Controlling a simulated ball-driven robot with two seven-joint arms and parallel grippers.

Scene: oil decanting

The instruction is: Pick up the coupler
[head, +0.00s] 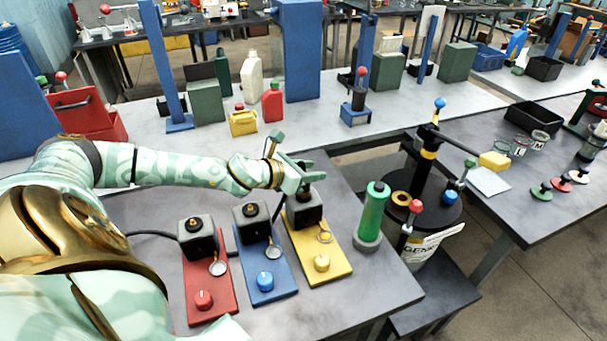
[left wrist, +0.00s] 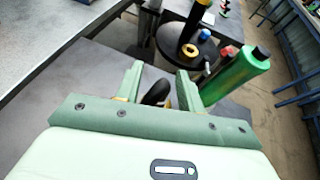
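My left gripper (head: 297,177) reaches in from the left over the dark block (head: 304,212) of the yellow station (head: 330,262). Its fingers (left wrist: 159,80) are apart in the left wrist view. A black rounded piece (left wrist: 157,92) shows between them, with a small gap beside it; I cannot tell if a finger touches it. It looks like the black part on top of that block and may be the coupler, but no label confirms this. The fingers partly hide it in the head view. My right gripper is not in view.
The red station (head: 208,285) and blue station (head: 265,265) stand left of the yellow one. A green cylinder (head: 373,212) stands to its right. Beyond it is a drum (head: 425,245) with a brass ring (head: 401,198) on its dark lid.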

